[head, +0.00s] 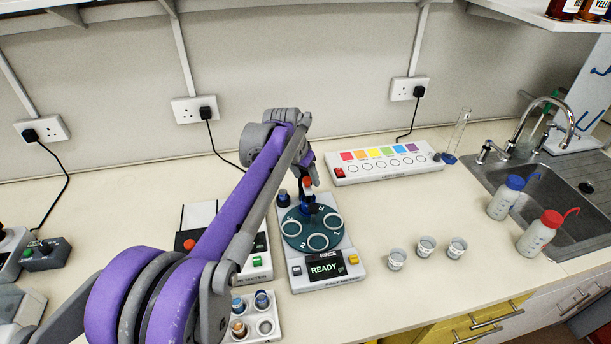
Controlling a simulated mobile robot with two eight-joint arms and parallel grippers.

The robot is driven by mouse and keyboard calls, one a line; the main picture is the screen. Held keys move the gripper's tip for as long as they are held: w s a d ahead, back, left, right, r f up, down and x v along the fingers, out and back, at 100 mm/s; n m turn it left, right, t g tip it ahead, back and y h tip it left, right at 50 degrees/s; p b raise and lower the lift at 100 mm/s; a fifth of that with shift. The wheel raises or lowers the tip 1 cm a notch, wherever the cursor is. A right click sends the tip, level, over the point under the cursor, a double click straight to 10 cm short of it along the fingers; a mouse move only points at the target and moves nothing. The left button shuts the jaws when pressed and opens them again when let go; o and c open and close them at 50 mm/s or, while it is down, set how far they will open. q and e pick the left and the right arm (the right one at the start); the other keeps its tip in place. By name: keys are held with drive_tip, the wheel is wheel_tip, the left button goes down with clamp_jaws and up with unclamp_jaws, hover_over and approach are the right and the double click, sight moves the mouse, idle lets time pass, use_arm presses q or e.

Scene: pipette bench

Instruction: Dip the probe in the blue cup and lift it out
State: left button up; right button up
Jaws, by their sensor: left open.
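A dark blue-capped upright piece (283,198) stands at the plate's back left and may be the probe. The meter's display reads READY. Two blue cups, one at the left (238,305) and one at the right (262,299), sit in a white tray (279,337) below. My right gripper is out of view.
The tray also holds an orange-brown cup (239,329). Another meter (260,262) is partly hidden behind my arm. Several clear cups (426,247) stand right of the salt meter. A coloured strip unit (383,163) is behind; wash bottles (506,197) stand by the sink.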

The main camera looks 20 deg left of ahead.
use_arm(q)
clamp_jaws()
idle(0.3)
idle(1.1)
